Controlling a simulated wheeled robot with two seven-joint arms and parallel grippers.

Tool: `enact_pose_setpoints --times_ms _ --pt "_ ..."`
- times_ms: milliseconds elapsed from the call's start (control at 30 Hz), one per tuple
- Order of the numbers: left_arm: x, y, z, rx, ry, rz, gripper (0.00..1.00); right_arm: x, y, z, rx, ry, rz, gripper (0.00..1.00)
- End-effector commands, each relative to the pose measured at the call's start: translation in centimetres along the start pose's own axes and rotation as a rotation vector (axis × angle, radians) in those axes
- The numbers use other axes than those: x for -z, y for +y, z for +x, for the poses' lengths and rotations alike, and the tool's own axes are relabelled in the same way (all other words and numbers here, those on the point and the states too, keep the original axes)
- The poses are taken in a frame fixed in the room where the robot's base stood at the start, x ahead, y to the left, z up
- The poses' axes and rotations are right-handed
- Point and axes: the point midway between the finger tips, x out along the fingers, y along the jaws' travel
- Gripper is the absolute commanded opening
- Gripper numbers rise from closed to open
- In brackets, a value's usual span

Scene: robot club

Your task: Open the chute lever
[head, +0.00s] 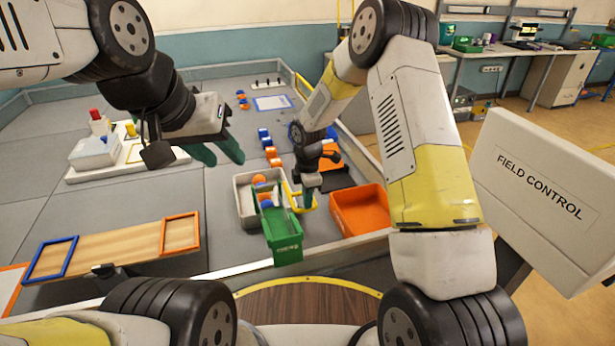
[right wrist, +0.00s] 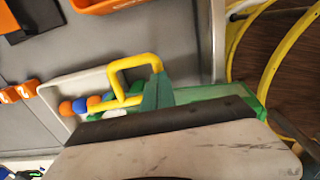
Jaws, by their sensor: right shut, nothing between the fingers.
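The yellow chute lever (head: 293,196) is a bent bar beside the green chute (head: 284,240), at the front edge of the field. In the right wrist view the lever (right wrist: 116,76) shows as an angular loop. My right gripper (head: 309,190) is shut and empty, pointing down right at the lever. A green fingertip overlaps the lever's end in the right wrist view; I cannot tell whether they touch. My right gripper's body hides part of the chute there. My left gripper (head: 217,152) is open and empty above the field, left of the chute.
A light grey bin (head: 242,208) holding orange and blue balls adjoins the chute. An orange bin (head: 360,212) stands right of the lever. Orange and blue blocks (head: 270,153) line the field behind. A white FIELD CONTROL box (head: 548,190) stands at right.

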Motion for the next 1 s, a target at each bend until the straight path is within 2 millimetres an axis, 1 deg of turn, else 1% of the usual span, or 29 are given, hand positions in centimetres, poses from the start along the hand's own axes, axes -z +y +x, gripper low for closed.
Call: enact_pose_setpoints --times_ms 100,367,433,533,600,733,833,1000 --pt "0.0 0.0 0.0 0.0 0.0 0.0 0.36 0.0 0.0 0.3 0.0 0.0 0.0 0.0" --pt "0.0 0.0 0.0 0.0 0.0 0.0 0.36 0.0 0.0 0.3 -0.001 0.0 0.0 0.0" --pt "0.0 0.0 0.0 0.0 0.0 0.0 0.36 0.0 -0.1 0.6 0.001 0.0 0.0 0.0" --pt "0.0 0.0 0.0 0.0 0.0 0.0 0.36 0.0 -0.5 2.2 0.005 0.001 0.0 0.0" --pt "0.0 0.0 0.0 0.0 0.0 0.0 0.36 0.1 -0.6 3.8 0.006 0.001 0.0 0.0" --pt "0.0 0.0 0.0 0.0 0.0 0.0 0.36 0.1 -0.5 6.2 0.005 0.001 0.0 0.0" --pt "0.0 0.0 0.0 0.0 0.0 0.0 0.36 0.1 -0.3 7.0 0.002 0.001 0.0 0.0" --pt "0.0 0.0 0.0 0.0 0.0 0.0 0.36 0.1 -0.3 7.3 0.001 0.001 0.0 0.0"
